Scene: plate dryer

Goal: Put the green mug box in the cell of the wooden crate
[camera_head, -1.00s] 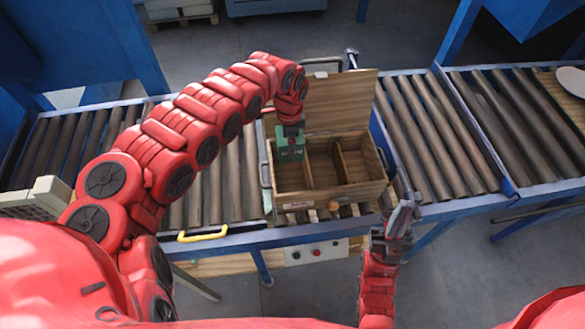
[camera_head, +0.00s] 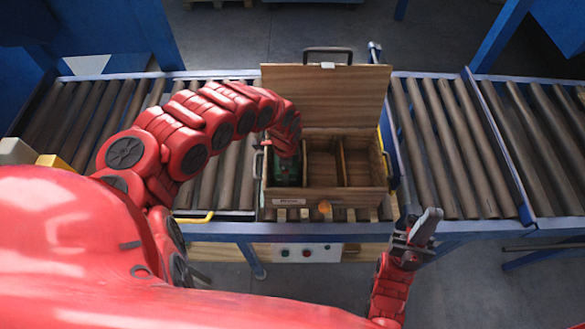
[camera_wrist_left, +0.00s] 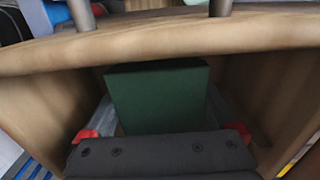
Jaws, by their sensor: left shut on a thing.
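The wooden crate (camera_head: 325,196) stands on the roller conveyor with its lid raised at the back and three cells in a row. The green mug box (camera_head: 287,172) is down inside the left cell, partly hidden by my left arm. In the left wrist view the green mug box (camera_wrist_left: 158,95) sits between wooden walls, with a finger on each side. My left gripper (camera_wrist_left: 160,118) is shut on it. Whether the box touches the cell floor is hidden. My right gripper (camera_head: 424,228) is empty, in front of the conveyor to the right of the crate; its opening is unclear.
The middle and right cells look empty. Conveyor rollers (camera_head: 440,150) lie clear to the right of the crate. A blue conveyor rail (camera_head: 220,230) and a yellow handle (camera_head: 195,217) run along the front. A control panel (camera_head: 306,252) hangs below the crate.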

